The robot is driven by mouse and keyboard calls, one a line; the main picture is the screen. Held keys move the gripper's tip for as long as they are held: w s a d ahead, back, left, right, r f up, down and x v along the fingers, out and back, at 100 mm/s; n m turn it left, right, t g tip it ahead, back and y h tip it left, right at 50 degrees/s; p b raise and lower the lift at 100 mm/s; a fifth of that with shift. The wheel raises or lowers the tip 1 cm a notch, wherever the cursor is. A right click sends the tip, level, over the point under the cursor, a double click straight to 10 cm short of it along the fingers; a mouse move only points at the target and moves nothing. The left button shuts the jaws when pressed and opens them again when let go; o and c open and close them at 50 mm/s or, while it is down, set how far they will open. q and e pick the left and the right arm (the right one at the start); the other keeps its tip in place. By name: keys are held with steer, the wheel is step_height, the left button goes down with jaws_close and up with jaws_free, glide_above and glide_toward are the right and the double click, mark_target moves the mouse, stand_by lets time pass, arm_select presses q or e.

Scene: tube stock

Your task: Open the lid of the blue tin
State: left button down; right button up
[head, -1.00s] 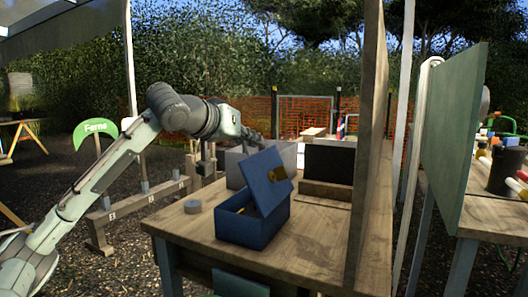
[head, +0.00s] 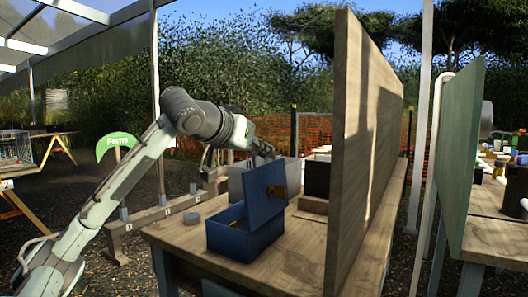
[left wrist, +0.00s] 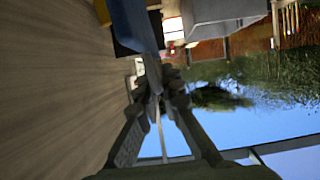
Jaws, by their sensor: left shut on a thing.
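The blue tin (head: 232,241) stands on the wooden table, and its lid (head: 265,190) is raised steeply, so the open top shows. In the left wrist view my left gripper (left wrist: 155,92) is shut on the edge of the blue lid (left wrist: 135,25). My right gripper is in neither view.
A tall wooden panel (head: 350,150) rises close to the right. The table (head: 300,250) is bare between tin and panel.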

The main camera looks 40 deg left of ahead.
arm_select(q)
steer(key=shift+r, duration=0.1)
steer(key=c, duration=1.7)
jaws_free()
steer(key=v, duration=1.2)
